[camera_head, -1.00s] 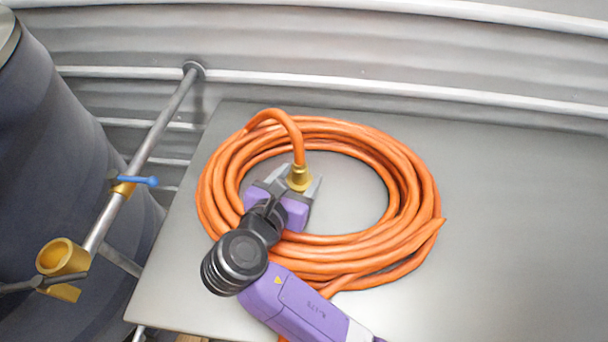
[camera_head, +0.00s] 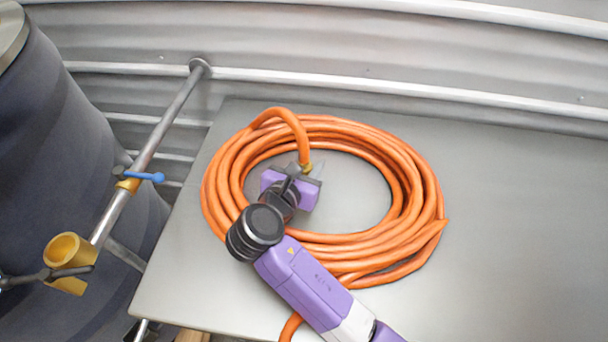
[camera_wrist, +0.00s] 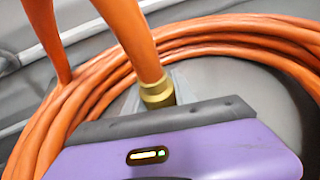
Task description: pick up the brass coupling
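The brass coupling (camera_head: 306,168) is at the end of the orange hose, inside the left part of the coil. It also shows in the wrist view (camera_wrist: 157,94), upright below the hose end. My gripper (camera_head: 307,172) reaches over the near side of the coil. Its grey fingers are close together on either side of the coupling, shut on it. The lower part of the coupling is hidden by my gripper's body in both views.
The orange hose (camera_head: 405,190) lies coiled on a grey tabletop (camera_head: 520,220). The right side of the top is clear. A pipe (camera_head: 160,130) with a blue-handled valve (camera_head: 145,177) and a yellow fitting (camera_head: 68,252) runs along the left, beside a dark drum (camera_head: 60,150).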

